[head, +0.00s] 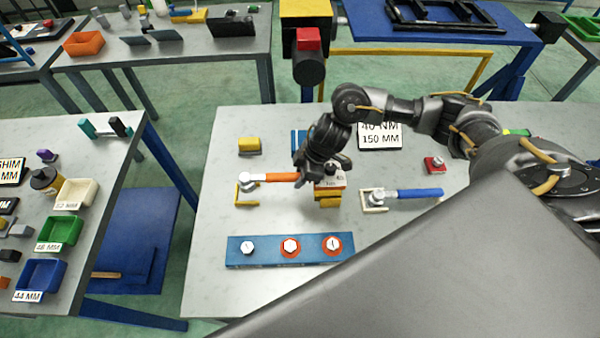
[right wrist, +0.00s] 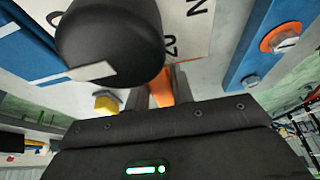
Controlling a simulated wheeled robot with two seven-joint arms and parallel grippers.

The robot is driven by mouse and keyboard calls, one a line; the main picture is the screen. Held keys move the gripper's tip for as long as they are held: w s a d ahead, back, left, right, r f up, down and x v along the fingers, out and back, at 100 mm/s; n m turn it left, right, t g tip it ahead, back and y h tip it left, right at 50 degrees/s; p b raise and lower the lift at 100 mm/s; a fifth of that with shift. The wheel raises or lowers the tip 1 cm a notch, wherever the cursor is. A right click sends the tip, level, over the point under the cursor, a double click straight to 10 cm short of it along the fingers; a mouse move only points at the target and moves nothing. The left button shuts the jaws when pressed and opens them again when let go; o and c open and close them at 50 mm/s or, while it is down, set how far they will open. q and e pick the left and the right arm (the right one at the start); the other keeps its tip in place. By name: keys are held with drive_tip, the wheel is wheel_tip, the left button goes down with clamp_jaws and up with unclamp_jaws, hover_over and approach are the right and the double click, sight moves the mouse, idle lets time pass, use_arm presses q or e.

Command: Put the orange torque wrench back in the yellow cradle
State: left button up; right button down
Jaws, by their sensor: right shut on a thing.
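The orange torque wrench (head: 275,177) lies roughly level in the head view, its silver head to the left, at the yellow cradle (head: 239,197). I cannot tell whether the head rests in the cradle or hovers just above it. My right gripper (head: 303,176) is shut on the right end of the orange handle. In the right wrist view the orange handle (right wrist: 161,92) shows between the fingers; a dark round part hides some of the view. My left gripper is not in view.
A blue wrench (head: 418,193) lies in a pale cradle (head: 373,209) to the right. A blue strip with several bolts (head: 268,252) lies in front. A yellow-based box (head: 328,200) stands right beside my gripper. A sign (head: 381,137) stands behind. The table's front left is clear.

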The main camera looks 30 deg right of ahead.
drive_tip(key=shift+f+b, duration=1.1)
drive_tip(key=shift+f, duration=1.15)
drive_tip(key=shift+p, duration=0.75)
drive_tip(key=c, duration=0.6)
unclamp_jaws()
drive_tip(key=shift+f, duration=0.1)
drive_tip(key=shift+c, duration=0.2)
